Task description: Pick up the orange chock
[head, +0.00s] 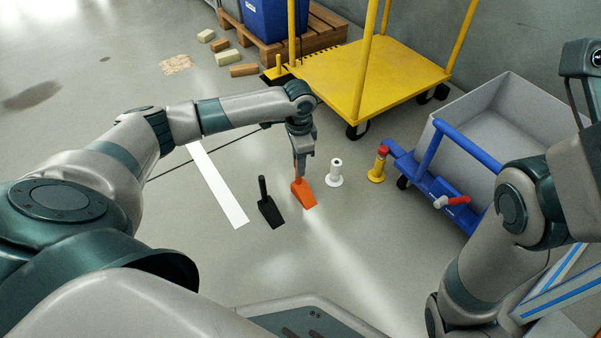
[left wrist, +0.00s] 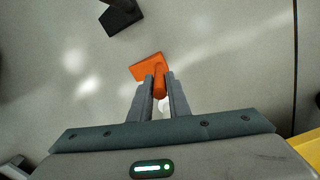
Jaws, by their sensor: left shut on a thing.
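The orange chock (head: 304,196) is a wedge with an upright handle, in the middle of the head view on or close to the floor. My left gripper (head: 300,172) points down over it and is shut on its handle. In the left wrist view the chock (left wrist: 146,67) shows its wedge beyond the fingertips, with the handle between the two fingers of my left gripper (left wrist: 160,82). I cannot tell whether the chock touches the floor. My right gripper is not in view; only part of my right arm shows at the right.
A black chock (head: 269,212) stands just left of the orange one. A white spool-like piece (head: 336,173) and a yellow one with a red top (head: 378,168) stand to the right. A yellow cart (head: 375,75) and a grey bin on a blue-framed cart (head: 500,120) stand behind.

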